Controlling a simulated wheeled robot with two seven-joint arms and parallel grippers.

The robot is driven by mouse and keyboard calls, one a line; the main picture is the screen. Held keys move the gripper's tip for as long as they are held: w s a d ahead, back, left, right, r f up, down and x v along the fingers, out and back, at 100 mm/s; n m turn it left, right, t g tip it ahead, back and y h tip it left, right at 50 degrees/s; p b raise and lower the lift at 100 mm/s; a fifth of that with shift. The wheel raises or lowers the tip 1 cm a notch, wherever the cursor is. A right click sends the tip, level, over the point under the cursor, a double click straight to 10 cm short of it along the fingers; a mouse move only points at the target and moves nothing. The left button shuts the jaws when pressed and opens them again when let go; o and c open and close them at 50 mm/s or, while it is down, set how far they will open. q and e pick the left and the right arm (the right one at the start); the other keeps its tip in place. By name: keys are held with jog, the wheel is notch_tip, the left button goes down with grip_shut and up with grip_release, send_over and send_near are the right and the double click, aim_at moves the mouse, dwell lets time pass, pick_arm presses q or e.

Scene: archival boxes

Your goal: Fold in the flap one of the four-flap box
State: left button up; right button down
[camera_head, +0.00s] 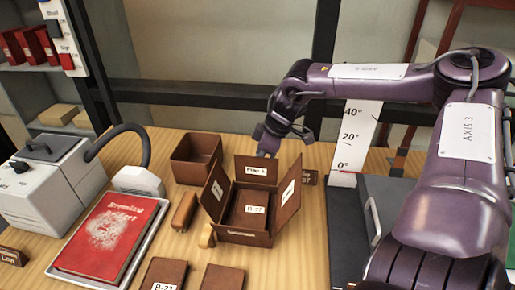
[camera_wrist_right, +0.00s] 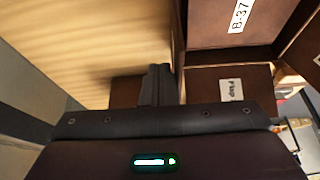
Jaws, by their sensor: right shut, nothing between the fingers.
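The four-flap box (camera_head: 234,238) is brown and stands on the wooden table with its flaps spread outward; its left (camera_head: 214,188) and right flaps stand up at a slant. Inside lies a brown book (camera_head: 246,198) labelled B-37, also in the wrist view (camera_wrist_right: 210,22). Flap one (camera_head: 256,165) stands raised at the back, its label facing the box's inside; it also shows in the wrist view (camera_wrist_right: 203,85). My right gripper (camera_head: 268,150) is shut and empty, just behind flap one's upper edge. Its fingertips (camera_wrist_right: 160,75) show beside the flap; contact cannot be told. My left gripper is not in view.
An open brown box (camera_head: 196,150) stands behind left. A wooden-handled tool (camera_head: 184,211) and a small tan piece (camera_head: 207,236) lie left of the four-flap box. A red book (camera_head: 108,235) lies on a tray. A dark grey case (camera_head: 388,205) is at right.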

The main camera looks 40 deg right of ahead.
jog(key=shift+s+a+p, duration=0.35)
jog(key=shift+s+a, duration=0.4)
jog(key=shift+a, duration=0.15)
notch_tip(320, 180, up, 10)
jog(key=w+d+p, duration=0.2)
jog(key=p, duration=0.3)
jog(key=shift+d, duration=0.2)
